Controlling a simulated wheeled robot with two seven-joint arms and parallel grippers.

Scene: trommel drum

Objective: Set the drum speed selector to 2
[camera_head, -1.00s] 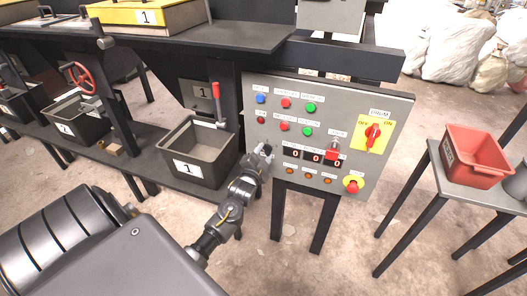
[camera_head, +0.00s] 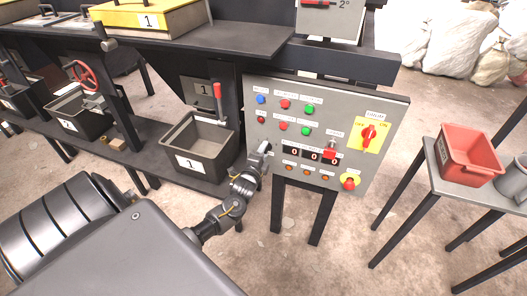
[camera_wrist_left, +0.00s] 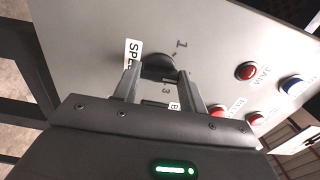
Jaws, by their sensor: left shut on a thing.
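The drum speed selector is a dark round knob (camera_wrist_left: 158,65) on the grey control panel (camera_head: 375,190). In the left wrist view a white label beginning "SPE" (camera_wrist_left: 132,54) is beside it, and the marks 1 and 3 are printed around it. The mark 2 and the knob's pointer I cannot make out. My left gripper (camera_wrist_left: 160,84) is shut on the knob, one finger on each side. In the head view my left gripper (camera_head: 264,148) is at the panel's left edge and hides the knob. My right gripper is not in view.
The panel has several coloured buttons (camera_head: 285,104), a yellow switch plate with a red handle (camera_head: 369,133), and a red emergency button (camera_head: 349,183). A grey bin (camera_head: 204,146) stands left of my gripper. A red crate (camera_head: 468,155) is on a stand at right.

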